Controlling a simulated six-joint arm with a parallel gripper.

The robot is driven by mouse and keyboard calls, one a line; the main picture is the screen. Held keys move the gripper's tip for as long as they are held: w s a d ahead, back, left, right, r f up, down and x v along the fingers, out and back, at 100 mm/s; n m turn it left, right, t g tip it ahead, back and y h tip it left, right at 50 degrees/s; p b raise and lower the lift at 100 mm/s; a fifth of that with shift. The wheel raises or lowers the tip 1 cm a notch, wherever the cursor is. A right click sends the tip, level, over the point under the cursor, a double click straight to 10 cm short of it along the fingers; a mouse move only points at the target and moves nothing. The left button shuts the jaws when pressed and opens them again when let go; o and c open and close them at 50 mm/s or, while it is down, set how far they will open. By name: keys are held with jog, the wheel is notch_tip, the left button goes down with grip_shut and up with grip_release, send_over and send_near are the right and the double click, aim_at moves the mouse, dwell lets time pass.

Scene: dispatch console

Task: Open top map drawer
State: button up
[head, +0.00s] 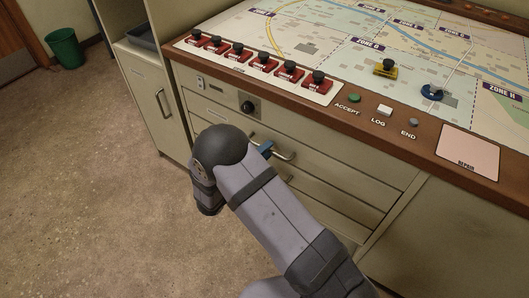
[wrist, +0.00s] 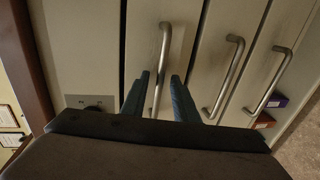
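The top map drawer (head: 335,158) is a cream front below the console's wooden edge, and it looks closed. Its metal bar handle (wrist: 162,50) shows in the wrist view, and part of it (head: 288,155) shows in the head view. My gripper (wrist: 160,75) has two blue fingers, apart, one on each side of the handle, with gaps visible beside the bar. My arm hides the rest of the gripper and part of the drawer fronts.
Two lower drawer handles (wrist: 228,80) (wrist: 270,80) lie to the right in the wrist view. A black knob (head: 249,107) sits on the panel above the drawer. The console top holds a map board (head: 330,40) and several red blocks (head: 264,64). Open floor (head: 90,190) lies left.

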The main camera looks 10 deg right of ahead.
grip_shut()
jog(key=shift+s+a, duration=0.1)
jog(key=f+b+v, duration=0.1)
jog(key=f+v, duration=0.1)
jog(key=v, duration=0.7)
jog(key=f+b+v, duration=0.1)
jog(key=f+v, duration=0.1)
jog(key=v, duration=0.7)
jog(key=shift+s+a, duration=0.5)
jog(key=shift+r, duration=0.1)
jog(key=shift+o, duration=0.3)
grip_release()
jog(key=v, duration=0.7)
